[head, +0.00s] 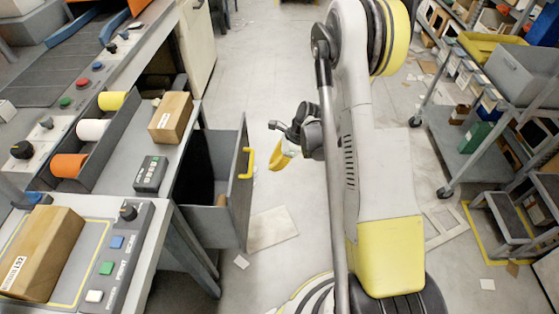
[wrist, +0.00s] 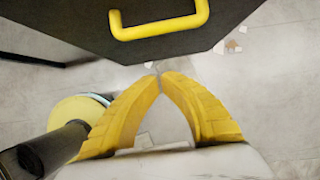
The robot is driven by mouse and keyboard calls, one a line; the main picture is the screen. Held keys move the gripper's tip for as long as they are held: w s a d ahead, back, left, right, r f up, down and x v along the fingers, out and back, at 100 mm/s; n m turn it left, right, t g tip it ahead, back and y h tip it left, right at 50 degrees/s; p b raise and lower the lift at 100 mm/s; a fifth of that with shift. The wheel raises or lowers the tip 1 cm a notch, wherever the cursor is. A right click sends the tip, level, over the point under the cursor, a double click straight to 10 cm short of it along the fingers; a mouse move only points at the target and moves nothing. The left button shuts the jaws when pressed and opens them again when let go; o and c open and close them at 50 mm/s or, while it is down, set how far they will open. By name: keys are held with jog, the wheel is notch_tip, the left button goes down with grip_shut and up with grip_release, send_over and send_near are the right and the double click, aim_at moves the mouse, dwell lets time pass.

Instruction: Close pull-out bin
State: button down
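The pull-out bin (head: 219,225) is a grey open-topped box standing out to the right from under the workbench, with a dark interior. Its front panel carries a yellow handle (head: 247,163). My gripper (head: 275,166) is just to the right of the handle, apart from it, partly hidden by my arm. In the wrist view the bin's dark front (wrist: 225,30) fills the top, with the yellow handle (wrist: 160,29) on it. My gripper's two yellow fingers (wrist: 159,74) meet at their tips below the handle, with nothing between them.
The workbench (head: 120,185) on the left holds a cardboard box (head: 171,117), a control box (head: 151,174) and coloured rolls (head: 92,130). A wheeled cart (head: 470,150) and racks stand at the right. The floor between is mostly clear, with scattered paper and a flat panel (head: 272,228).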

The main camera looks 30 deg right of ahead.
jog(key=shift+w+a+f+b, duration=0.1)
jog(key=shift+w+a+b, duration=0.4)
jog(key=shift+a, duration=0.5)
jog(key=shift+w+a+f+b, duration=0.1)
jog(key=shift+w+a+b, duration=0.15)
jog(key=shift+w+a, duration=0.55)
jog(key=shift+s+a, duration=0.15)
jog(key=shift+a, duration=0.05)
